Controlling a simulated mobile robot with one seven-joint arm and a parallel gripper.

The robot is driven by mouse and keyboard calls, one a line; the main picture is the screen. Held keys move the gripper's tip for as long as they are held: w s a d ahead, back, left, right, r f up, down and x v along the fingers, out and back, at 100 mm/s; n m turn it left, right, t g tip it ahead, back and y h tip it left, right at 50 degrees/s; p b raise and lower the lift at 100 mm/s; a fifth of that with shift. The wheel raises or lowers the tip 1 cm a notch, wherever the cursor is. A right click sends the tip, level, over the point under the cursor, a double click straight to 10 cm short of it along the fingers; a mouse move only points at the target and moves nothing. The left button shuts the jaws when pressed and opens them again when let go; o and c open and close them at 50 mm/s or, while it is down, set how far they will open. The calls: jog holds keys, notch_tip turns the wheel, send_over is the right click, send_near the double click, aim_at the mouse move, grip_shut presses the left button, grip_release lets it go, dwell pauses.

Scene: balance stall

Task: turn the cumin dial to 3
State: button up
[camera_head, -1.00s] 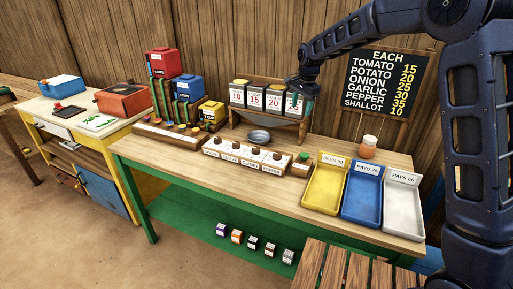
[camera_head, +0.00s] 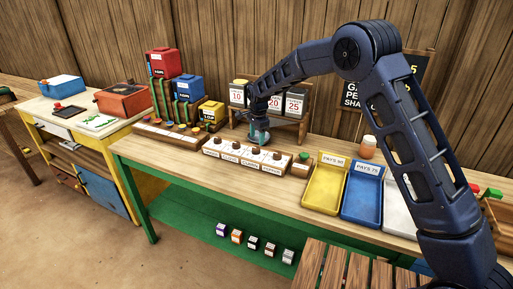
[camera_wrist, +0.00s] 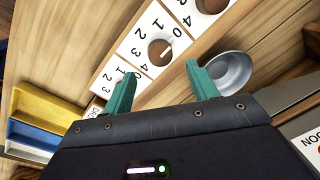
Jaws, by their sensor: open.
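The dial box (camera_head: 243,163) stands on the counter with a row of brown knobs on white numbered panels. The cumin dial (camera_head: 256,150) appears to be third from the left; the small lettering is hard to read. In the wrist view the dial that seems to be cumin (camera_wrist: 160,52) is a round brown knob, its white mark pointing up right, toward the 0. My gripper (camera_head: 260,133) is over the back of the dial box. In the wrist view my gripper (camera_wrist: 162,70) is open and empty, its teal fingers apart just below that knob. The left finger partly covers the neighbouring panel.
A metal bowl (camera_wrist: 230,71) lies close beside the right finger. Yellow (camera_head: 323,187) and blue (camera_head: 362,193) trays stand right of the dial box. A jar (camera_head: 367,147) stands near the back edge.

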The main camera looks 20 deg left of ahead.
aim_at(256, 148)
jog(key=shift+w+a+f, duration=0.1)
jog(key=shift+f, duration=1.45)
jog(key=shift+a+f, duration=0.1)
jog(key=shift+f, duration=1.45)
jog(key=shift+c, duration=0.5)
jog(key=c, duration=0.9)
